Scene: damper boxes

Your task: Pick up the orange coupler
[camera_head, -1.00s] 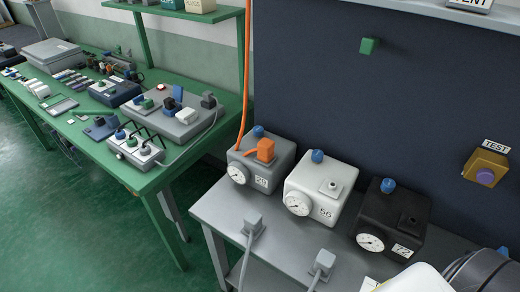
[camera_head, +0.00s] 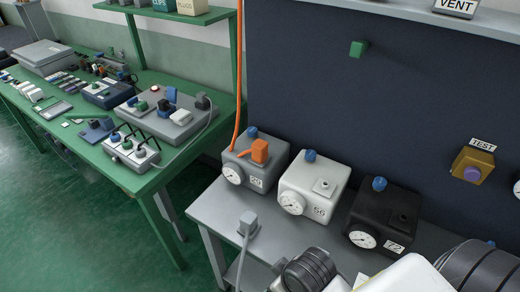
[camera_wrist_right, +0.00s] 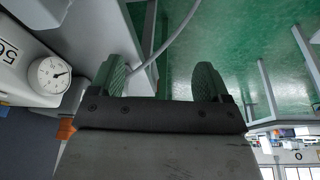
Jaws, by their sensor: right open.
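An orange patch (camera_wrist_right: 66,128) shows left of the gripper body, partly hidden. My left gripper is not in view.
The white box (camera_head: 314,189) labelled 56 and the black box (camera_head: 384,220) labelled 72 stand to the right. A grey plug (camera_head: 248,223) with a cable lies at the bench's front. A yellow TEST block (camera_head: 473,164) is on the dark panel. A green table (camera_head: 150,181) stands left.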

